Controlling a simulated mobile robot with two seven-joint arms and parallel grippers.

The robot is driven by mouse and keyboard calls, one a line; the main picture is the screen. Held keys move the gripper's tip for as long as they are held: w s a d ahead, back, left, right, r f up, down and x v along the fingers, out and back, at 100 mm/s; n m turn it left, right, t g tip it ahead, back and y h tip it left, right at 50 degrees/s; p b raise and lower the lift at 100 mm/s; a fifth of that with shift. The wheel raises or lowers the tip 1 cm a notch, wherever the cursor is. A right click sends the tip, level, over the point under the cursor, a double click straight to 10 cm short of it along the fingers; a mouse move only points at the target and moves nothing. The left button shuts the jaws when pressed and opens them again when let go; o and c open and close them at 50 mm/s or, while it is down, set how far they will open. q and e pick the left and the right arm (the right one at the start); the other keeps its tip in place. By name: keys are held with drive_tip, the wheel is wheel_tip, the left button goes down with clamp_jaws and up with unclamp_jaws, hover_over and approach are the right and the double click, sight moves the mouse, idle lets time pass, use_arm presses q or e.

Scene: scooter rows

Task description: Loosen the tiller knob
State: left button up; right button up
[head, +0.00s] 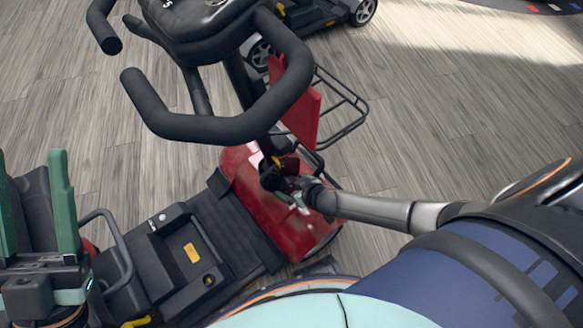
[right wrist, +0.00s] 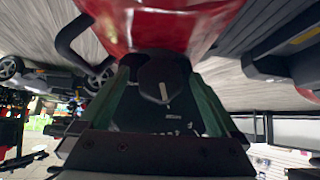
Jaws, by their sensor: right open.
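The scooter's black tiller (head: 240,85) rises from its red front body (head: 270,215) and carries black looped handlebars (head: 215,125). My right gripper (head: 281,182) is low at the tiller's base, small and partly hidden in the head view. In the right wrist view its green fingers are apart, one on each side of a dark rounded piece with a pale line (right wrist: 163,88), which looks like the tiller knob. I cannot tell whether the fingers touch it. My left gripper (head: 32,178) is open and empty at the left edge, its green fingers upright and wide apart.
A black deck (head: 185,255) with a yellow label and a grey rail lies below the tiller. A red panel (head: 300,105) and a black wire basket (head: 345,110) are just behind the tiller. Another scooter (head: 310,15) stands at the top.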

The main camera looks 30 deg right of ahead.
drive_tip(key=shift+w+f, duration=0.15)
drive_tip(key=shift+w, duration=0.05)
drive_tip(key=c, duration=1.4)
drive_tip(key=shift+o, duration=0.2)
drive_tip(key=shift+a+n+h, duration=0.25)
drive_tip(key=shift+n+h, duration=0.05)
drive_tip(key=shift+h, duration=0.2)
drive_tip(key=shift+d+n+h+b, duration=0.15)
drive_tip(key=shift+n+h+b, duration=0.15)
drive_tip(key=shift+h, duration=0.3)
drive_tip(key=o, duration=1.4)
drive_tip(key=shift+c, duration=0.2)
